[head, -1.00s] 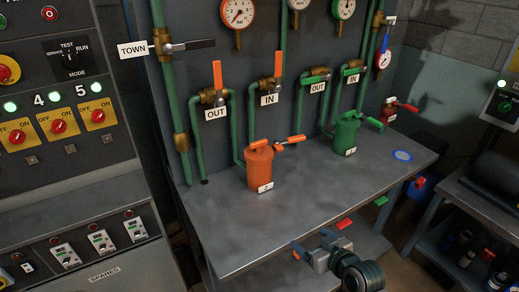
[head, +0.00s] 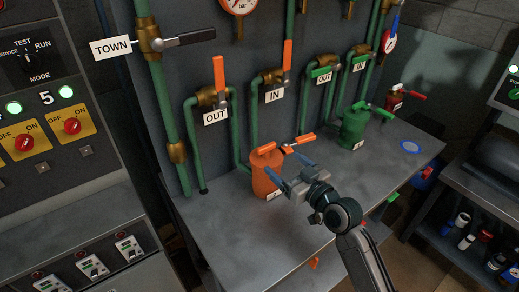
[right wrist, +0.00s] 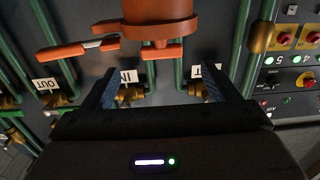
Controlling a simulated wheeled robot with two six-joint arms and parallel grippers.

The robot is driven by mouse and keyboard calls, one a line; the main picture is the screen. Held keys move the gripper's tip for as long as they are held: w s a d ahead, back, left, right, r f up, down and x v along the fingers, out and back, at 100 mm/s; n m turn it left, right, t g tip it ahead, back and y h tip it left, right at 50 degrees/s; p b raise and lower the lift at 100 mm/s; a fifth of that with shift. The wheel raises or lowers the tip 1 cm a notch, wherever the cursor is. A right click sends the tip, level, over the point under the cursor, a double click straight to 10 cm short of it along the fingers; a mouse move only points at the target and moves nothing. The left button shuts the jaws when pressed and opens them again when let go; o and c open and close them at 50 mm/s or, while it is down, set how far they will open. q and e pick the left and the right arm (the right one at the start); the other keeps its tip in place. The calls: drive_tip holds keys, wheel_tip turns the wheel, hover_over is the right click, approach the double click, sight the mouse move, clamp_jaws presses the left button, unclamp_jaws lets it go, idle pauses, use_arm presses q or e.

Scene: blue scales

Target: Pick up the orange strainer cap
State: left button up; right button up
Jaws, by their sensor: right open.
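The orange strainer (head: 265,178) stands on the grey bench below the OUT and IN pipes. Its orange cap (head: 262,150) with a bar handle sits on top of the body. My right gripper (head: 294,174) is open and empty, just right of and in front of the strainer in the head view, with blue-tipped fingers pointing towards it. In the right wrist view the scene looks upside down: the strainer body (right wrist: 160,12) is at the top, with the cap's bar (right wrist: 152,52) beyond the open fingers (right wrist: 160,88). My left gripper is not in view.
An orange-handled lever (head: 299,140) sticks out right beside the cap. A green strainer (head: 354,127) stands further right. Pipes with valve handles (head: 219,74) rise behind. A blue-ringed disc (head: 411,147) lies on the bench (head: 225,225), whose front left is clear.

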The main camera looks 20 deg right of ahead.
sight(269, 148)
drive_tip(key=shift+w+a+r+p, duration=0.15)
drive_tip(key=shift+w+a+r, duration=0.05)
drive_tip(key=shift+w, duration=0.35)
drive_tip(key=shift+w+a+r+p, duration=0.15)
drive_tip(key=shift+w+a, duration=0.05)
drive_tip(key=shift+w, duration=0.3)
drive_tip(key=shift+w+a, duration=0.3)
drive_tip(key=shift+w, duration=0.35)
drive_tip(key=p+x, duration=0.2)
drive_tip(key=x, duration=0.2)
drive_tip(key=shift+w+r, duration=0.1)
drive_tip(key=shift+w, duration=0.05)
drive_tip(key=shift+w+a, duration=0.25)
drive_tip(key=shift+w, duration=0.25)
drive_tip(key=c, duration=1.4)
